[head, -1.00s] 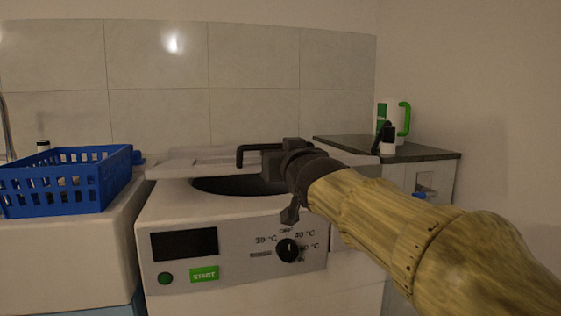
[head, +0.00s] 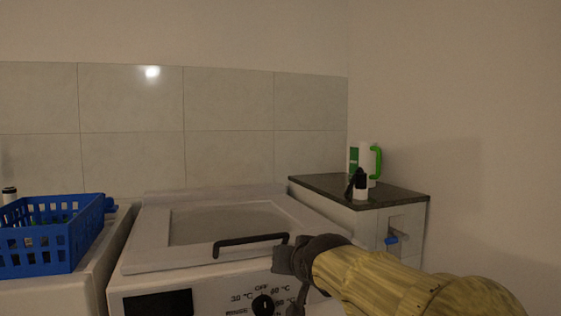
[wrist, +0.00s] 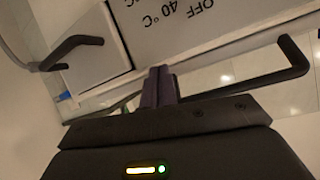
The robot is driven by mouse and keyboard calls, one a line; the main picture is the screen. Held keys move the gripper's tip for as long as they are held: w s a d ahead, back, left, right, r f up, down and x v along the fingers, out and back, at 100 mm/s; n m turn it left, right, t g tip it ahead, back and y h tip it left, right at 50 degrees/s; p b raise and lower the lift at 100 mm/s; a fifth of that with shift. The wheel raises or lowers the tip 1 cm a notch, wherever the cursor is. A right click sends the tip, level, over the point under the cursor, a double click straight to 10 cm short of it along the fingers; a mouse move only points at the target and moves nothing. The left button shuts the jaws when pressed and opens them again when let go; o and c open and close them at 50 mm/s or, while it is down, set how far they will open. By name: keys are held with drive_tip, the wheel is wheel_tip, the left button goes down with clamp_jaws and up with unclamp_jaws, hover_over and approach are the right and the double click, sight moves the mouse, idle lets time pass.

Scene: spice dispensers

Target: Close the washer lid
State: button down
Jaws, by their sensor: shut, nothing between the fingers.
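The washer (head: 130,290) stands at the lower middle of the head view. Its pale lid (head: 150,225), with a greyish inset panel, lies down over the top, and the drum opening is hidden. I cannot tell whether the front edge is fully seated. The lid's black bar handle (head: 250,241) is at the front edge; a black bar that looks like it shows in the wrist view (wrist: 245,85). My gripper (head: 283,262) is at the handle's right end, by the front edge. Its fingers (wrist: 159,88) are shut and empty; contact with the handle is unclear.
A blue basket (head: 50,235) stands on a white surface to the left. A dark-topped cabinet (head: 390,200) at the right holds a white and green jug (head: 365,160) and a small dark-topped bottle (head: 359,185).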

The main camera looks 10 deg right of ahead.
drive_tip(key=s+d+f+g+p, duration=0.2)
drive_tip(key=s+f+g+p, duration=0.2)
drive_tip(key=s+f, duration=0.6)
drive_tip(key=s+d+f+n+g+p, duration=0.1)
drive_tip(key=s+f+g+p, duration=0.3)
drive_tip(key=s+f, duration=0.5)
wheel_tip(320, 180, down, 3)
drive_tip(key=shift+s+d+r+g+h+p, duration=0.2)
drive_tip(key=shift+s+d+g+h+p, duration=0.2)
drive_tip(key=shift+d+g, duration=0.45)
